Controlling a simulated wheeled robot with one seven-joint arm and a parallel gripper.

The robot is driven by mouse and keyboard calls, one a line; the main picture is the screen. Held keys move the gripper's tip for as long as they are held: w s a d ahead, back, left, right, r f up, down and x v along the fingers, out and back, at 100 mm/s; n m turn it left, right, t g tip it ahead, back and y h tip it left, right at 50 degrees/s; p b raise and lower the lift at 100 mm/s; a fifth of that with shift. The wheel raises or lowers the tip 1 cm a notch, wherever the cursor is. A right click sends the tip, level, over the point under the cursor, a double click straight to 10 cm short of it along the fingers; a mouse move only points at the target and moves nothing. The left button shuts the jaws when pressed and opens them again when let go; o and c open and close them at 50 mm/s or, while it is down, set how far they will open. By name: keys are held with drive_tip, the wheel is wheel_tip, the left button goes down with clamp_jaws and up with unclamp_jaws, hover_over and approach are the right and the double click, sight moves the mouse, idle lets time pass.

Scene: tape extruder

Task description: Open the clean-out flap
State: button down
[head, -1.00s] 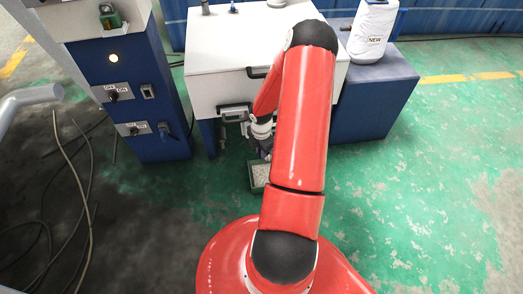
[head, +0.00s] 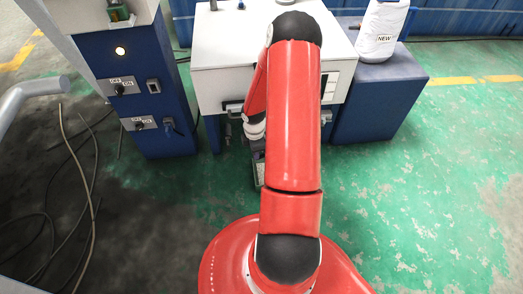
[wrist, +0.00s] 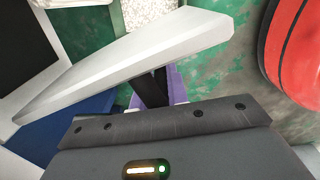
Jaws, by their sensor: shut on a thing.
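A pale slanted panel (wrist: 130,62), which looks like the clean-out flap, crosses the wrist view above my gripper's dark body. My gripper (wrist: 152,88) is shut on a dark bar under this panel; purple finger parts show on both sides of the bar, and the panel hides the fingertips. In the head view my red arm reaches to the low front of the white machine (head: 225,88) and hides the gripper and most of the flap. I cannot tell from there how far the flap stands open.
A small tray (head: 260,182) stands on the floor below, partly behind my arm; pale pellets (wrist: 145,10) show in the wrist view. A blue control cabinet (head: 135,95) stands left, a blue block (head: 375,95) with a white sack (head: 380,32) right. Cables (head: 62,190) lie left.

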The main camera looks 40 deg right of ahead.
drive_tip(key=shift+w+a+m, duration=0.35)
drive_tip(key=shift+a+m, duration=0.2)
drive_tip(key=shift+w+a+m, duration=0.3)
drive_tip(key=shift+a+m, duration=0.25)
drive_tip(key=c, duration=1.4)
unclamp_jaws()
